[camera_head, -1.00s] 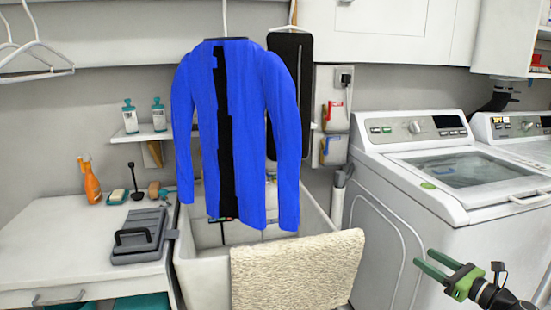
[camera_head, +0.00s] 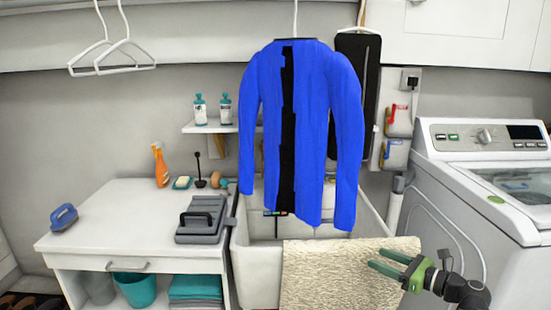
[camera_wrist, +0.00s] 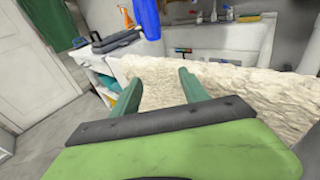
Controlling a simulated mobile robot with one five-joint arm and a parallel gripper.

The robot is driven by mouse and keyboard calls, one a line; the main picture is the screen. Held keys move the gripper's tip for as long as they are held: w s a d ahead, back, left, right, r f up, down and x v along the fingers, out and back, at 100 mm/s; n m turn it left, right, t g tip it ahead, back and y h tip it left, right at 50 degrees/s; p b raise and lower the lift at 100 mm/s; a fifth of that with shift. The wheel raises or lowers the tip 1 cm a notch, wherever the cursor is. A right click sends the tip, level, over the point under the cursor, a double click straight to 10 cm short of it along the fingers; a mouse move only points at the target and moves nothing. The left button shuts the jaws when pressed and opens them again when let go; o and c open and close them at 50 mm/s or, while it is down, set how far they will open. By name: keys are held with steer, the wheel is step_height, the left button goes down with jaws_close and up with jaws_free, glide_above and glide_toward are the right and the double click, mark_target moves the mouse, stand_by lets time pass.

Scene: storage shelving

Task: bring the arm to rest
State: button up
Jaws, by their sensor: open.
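My gripper (camera_head: 388,262) is in the lower right of the head view, with its two green fingers apart and nothing between them. It appears in front of the cream towel (camera_head: 335,280) that hangs over the front of the sink. In the wrist view the open fingers (camera_wrist: 158,88) point toward the same towel (camera_wrist: 240,90). I cannot tell whether the fingers touch the towel.
A blue jacket (camera_head: 325,130) hangs above the white sink (camera_head: 258,262). A white counter (camera_head: 120,215) with a grey case (camera_head: 202,222) stands left of the sink. A washing machine (camera_head: 480,185) stands at the right.

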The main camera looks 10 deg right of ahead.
steer(key=w+a+f+n+g, duration=0.1)
steer(key=a+f+n+g, duration=0.35)
steer(key=a, duration=0.75)
steer(key=w+a+f+n+g, duration=0.1)
steer(key=a+f+n+g, duration=0.35)
steer(key=a, duration=0.75)
steer(key=s+a+f+n+g+h, duration=0.3)
steer(key=s+a+f+n+h, duration=0.2)
steer(key=a+f+n, duration=0.4)
steer(key=s+d+f+n+g+h, duration=0.1)
steer(key=s+d+f+n+h, duration=0.15)
steer(key=d+n+h, duration=0.5)
steer(key=d+r+n+y+p, duration=0.1)
steer(key=d+r+p, duration=0.1)
steer(key=r+p, duration=1.1)
steer(key=d+r+n+y+p, duration=0.1)
steer(key=d+r+n+p, duration=0.1)
steer(key=r+p, duration=1.2)
steer(key=shift+w+r+p, duration=0.2)
steer(key=shift+w+p, duration=0.2)
steer(key=shift+d+y, duration=0.1)
steer(key=shift+y, duration=0.15)
